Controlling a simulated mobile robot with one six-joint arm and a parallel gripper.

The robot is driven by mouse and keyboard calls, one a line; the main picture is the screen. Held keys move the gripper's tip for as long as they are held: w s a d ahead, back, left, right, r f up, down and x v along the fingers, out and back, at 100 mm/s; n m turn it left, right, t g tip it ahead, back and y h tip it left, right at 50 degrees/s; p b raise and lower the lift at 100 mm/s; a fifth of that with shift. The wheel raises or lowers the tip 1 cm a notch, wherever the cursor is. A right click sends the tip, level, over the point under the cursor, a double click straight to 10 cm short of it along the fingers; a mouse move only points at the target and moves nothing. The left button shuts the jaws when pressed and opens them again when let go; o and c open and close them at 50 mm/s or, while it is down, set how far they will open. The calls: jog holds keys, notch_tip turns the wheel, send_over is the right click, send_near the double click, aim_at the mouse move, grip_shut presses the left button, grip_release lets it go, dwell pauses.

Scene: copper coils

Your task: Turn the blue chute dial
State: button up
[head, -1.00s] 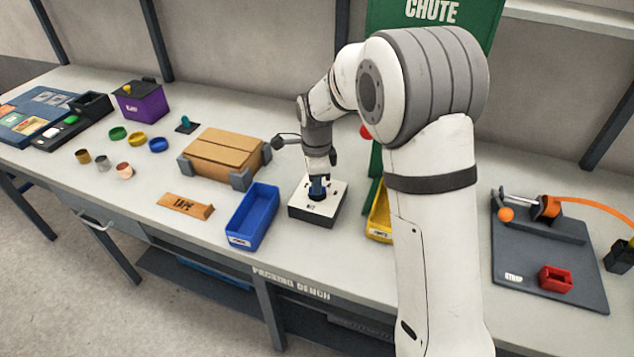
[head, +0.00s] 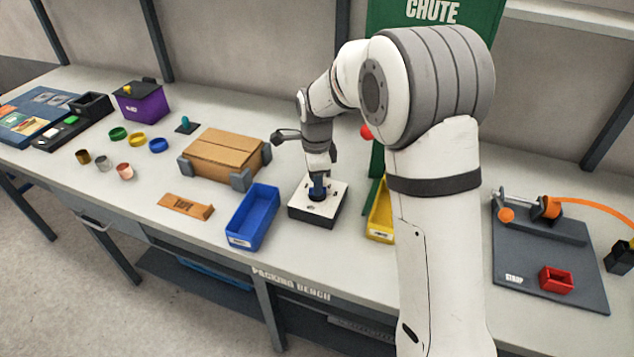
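The blue dial (head: 318,188) stands up from the white top of a square black-sided box (head: 321,210) on the bench. My gripper (head: 318,181) points straight down over the dial, with its fingers at the dial's sides. The fingers are small here and partly merge with the dial, so I cannot tell whether they press on it. The green chute panel (head: 432,14) stands behind my arm, which hides most of it.
A blue bin (head: 254,214) stands left of the dial box, and a yellow bin (head: 380,215) stands to its right, partly behind my arm. A cardboard box (head: 224,153) lies farther left. A strap board (head: 550,262) is at the right.

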notch_tip(320, 180, up, 7)
jog(key=shift+f, duration=0.15)
dwell(0.5)
